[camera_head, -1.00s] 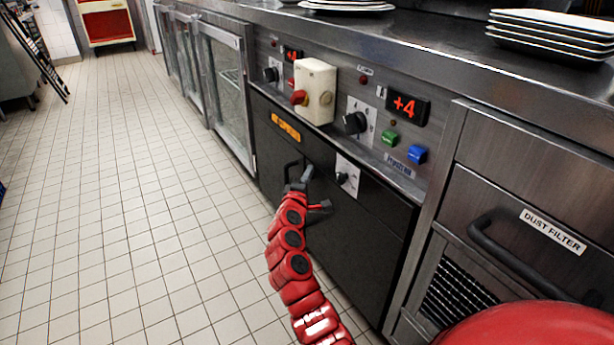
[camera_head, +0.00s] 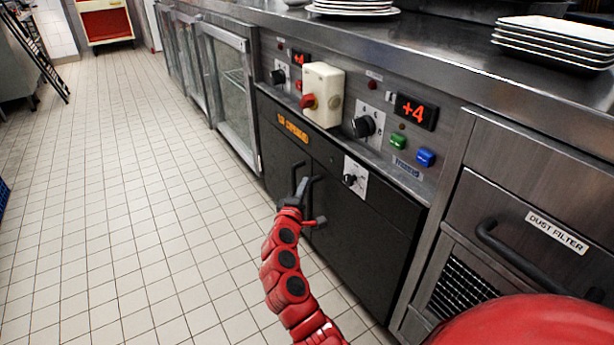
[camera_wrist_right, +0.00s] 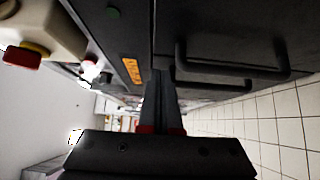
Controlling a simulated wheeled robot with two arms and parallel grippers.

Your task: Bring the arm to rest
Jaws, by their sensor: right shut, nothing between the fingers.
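My right arm is red and segmented and reaches up from the bottom of the head view. Its dark gripper (camera_head: 304,182) is in front of the black cabinet doors (camera_head: 368,235), close to their handles (camera_head: 297,172). Whether it touches them cannot be told from the head view. In the right wrist view the two fingers of the gripper (camera_wrist_right: 161,95) lie together, shut and empty, with the dark door handles (camera_wrist_right: 285,72) to the right of them. My left gripper is not in view.
A control panel carries a cream switch box (camera_head: 322,94), a black knob (camera_head: 364,126) and a red display (camera_head: 415,110). Plates (camera_head: 553,45) are stacked on the steel counter (camera_head: 440,50). A dust filter drawer (camera_head: 520,215) is at right.

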